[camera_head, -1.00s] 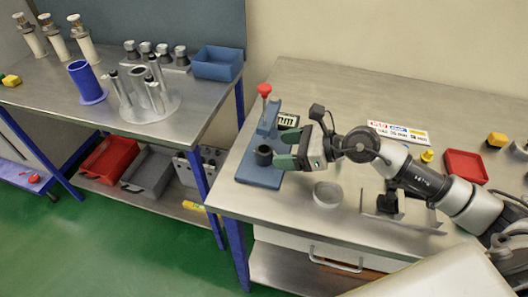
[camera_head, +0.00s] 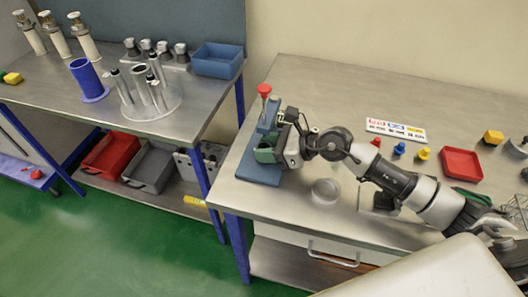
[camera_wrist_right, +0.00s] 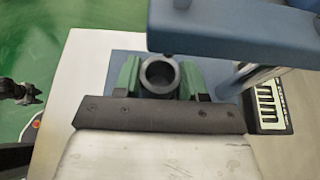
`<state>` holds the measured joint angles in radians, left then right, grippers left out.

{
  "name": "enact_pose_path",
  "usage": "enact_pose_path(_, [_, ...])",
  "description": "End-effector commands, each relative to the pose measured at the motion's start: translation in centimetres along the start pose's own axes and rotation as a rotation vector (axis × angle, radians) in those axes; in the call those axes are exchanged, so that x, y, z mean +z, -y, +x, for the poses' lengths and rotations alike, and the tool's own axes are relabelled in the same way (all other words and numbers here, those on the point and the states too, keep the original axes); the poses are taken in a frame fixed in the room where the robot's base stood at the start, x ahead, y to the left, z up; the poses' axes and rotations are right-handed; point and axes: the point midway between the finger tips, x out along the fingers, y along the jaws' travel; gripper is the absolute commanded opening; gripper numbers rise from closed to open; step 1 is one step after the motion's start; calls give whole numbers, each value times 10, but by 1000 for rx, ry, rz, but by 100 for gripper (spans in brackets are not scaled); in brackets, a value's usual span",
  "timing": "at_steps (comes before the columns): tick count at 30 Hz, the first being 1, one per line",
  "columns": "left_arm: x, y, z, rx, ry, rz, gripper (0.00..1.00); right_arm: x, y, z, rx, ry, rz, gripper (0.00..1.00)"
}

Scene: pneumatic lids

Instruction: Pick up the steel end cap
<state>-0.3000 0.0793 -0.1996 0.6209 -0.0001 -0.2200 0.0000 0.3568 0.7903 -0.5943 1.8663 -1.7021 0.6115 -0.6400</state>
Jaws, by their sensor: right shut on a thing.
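A dark grey hollow round part (camera_wrist_right: 160,76), which looks like the steel end cap, stands open end up at the blue press (camera_head: 258,174). In the right wrist view it sits between the green fingertips of my right gripper (camera_head: 267,151), which is shut on it. In the head view the gripper hides the part. The blue base plate shows below it, and I cannot tell whether the part still touches the base.
The press's blue upper arm (camera_wrist_right: 235,25) and a steel post (camera_wrist_right: 250,80) are close beside the gripper. A red knob (camera_head: 264,89) tops the press.

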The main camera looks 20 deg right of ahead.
Motion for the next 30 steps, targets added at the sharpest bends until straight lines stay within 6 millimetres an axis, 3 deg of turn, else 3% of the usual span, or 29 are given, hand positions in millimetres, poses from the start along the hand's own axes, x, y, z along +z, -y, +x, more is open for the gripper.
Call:
enact_pose_path(3, [0,0,0,0,0,0,43,1,0,0,-1,2,-1,3])
enact_pose_path(11, [0,0,1,0,0,0,43,4,0,-1,-1,3,-2,3])
enact_pose_path(16, [0,0,4,0,0,0,43,17,0,-7,-2,4,-5,3])
enact_pose_path(23, [1,0,9,0,0,1,43,-1,-37,-34,1,-4,0,3])
enact_pose_path(30, [1,0,16,0,0,1,43,-17,-86,-72,3,-6,1,3])
